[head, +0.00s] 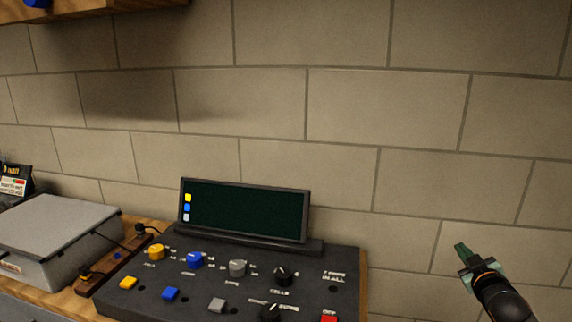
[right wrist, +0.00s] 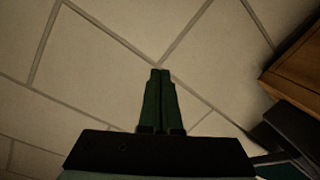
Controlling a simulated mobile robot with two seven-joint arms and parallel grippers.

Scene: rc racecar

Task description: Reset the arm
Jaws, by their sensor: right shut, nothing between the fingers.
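My right gripper (head: 463,253) is at the lower right of the head view, raised in front of the block wall and to the right of the control panel. Its green fingers are shut and hold nothing. In the right wrist view the fingers (right wrist: 160,74) lie side by side with the wall behind them. My left gripper is not in view.
A dark control panel (head: 205,290) with coloured knobs, buttons and a screen (head: 245,211) stands on a wooden bench (head: 88,310). A grey box (head: 55,228) is at the left. A wooden shelf (head: 100,8) hangs at the upper left. Space around my right gripper is clear.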

